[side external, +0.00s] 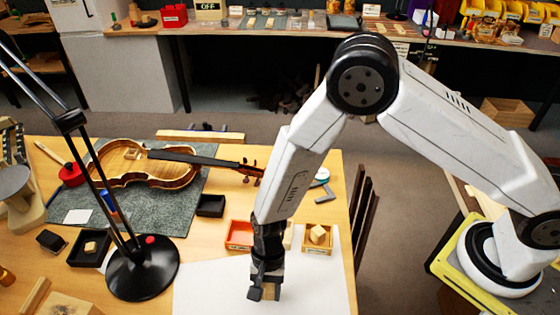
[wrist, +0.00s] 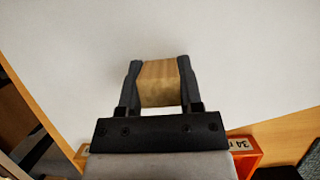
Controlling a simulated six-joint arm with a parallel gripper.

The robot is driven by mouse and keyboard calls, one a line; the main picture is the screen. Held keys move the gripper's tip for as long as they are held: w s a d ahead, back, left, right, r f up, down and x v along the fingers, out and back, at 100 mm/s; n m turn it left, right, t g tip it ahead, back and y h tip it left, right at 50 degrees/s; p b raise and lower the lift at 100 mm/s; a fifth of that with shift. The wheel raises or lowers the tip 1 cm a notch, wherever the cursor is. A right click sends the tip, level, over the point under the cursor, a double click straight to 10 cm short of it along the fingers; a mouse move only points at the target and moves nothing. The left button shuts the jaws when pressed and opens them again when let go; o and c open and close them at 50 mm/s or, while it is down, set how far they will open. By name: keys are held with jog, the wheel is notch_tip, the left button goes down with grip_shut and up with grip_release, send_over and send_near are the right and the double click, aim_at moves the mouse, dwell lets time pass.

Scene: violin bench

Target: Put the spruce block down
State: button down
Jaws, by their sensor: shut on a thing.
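The spruce block (wrist: 158,84) is a pale tan wooden block with visible grain. My gripper (wrist: 157,72) is shut on it, one dark finger on each side, in the wrist view. In the side external view my gripper (side external: 265,291) points down over the white sheet (side external: 210,291) at the table's front, and the block (side external: 271,293) is mostly hidden by the fingers. I cannot tell whether the block touches the sheet.
An orange-red tray (side external: 239,235) and a wooden tray (side external: 330,246) holding a pale block (side external: 317,233) stand behind the gripper. A black lamp base (side external: 142,267) is to the left, with a violin (side external: 150,165) on a grey mat behind. The sheet around the gripper is clear.

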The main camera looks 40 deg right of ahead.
jog(key=shift+f, duration=0.1)
jog(key=shift+c, duration=1.3)
grip_release()
jog(key=v, duration=1.2)
